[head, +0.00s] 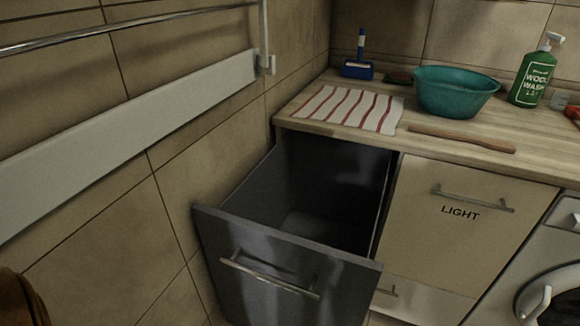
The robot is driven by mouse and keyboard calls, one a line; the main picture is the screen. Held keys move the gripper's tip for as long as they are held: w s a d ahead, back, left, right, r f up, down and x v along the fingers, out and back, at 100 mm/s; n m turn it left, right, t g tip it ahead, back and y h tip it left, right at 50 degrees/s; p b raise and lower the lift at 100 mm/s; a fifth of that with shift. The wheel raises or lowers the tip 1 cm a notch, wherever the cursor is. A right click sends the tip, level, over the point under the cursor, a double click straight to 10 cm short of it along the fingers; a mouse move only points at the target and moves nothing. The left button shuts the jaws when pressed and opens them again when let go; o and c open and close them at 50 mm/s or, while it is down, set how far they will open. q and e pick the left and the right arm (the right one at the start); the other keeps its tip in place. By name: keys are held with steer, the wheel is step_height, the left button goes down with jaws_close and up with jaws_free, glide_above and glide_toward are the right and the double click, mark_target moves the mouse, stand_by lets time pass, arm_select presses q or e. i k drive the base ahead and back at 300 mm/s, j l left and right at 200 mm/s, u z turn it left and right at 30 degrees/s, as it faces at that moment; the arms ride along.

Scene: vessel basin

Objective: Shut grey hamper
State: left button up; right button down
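The grey hamper (285,262) is a deep, dark grey pull-out drawer under the wooden counter. It stands open, pulled well out from the cabinet, and its inside looks empty, though the bottom is dark. A metal bar handle (268,280) runs across its front panel. Neither of my grippers shows in the head view.
A tiled wall with a white board (130,137) and metal rail (130,25) runs close along the left. The counter holds a striped cloth (347,108), teal basin (453,92), wooden stick (462,138) and green bottle (531,80). A closed "LIGHT" front (465,185) adjoins.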

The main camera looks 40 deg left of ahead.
mark_target(291, 245)
steer(key=j+u, duration=0.1)
steer(key=u, duration=0.8)
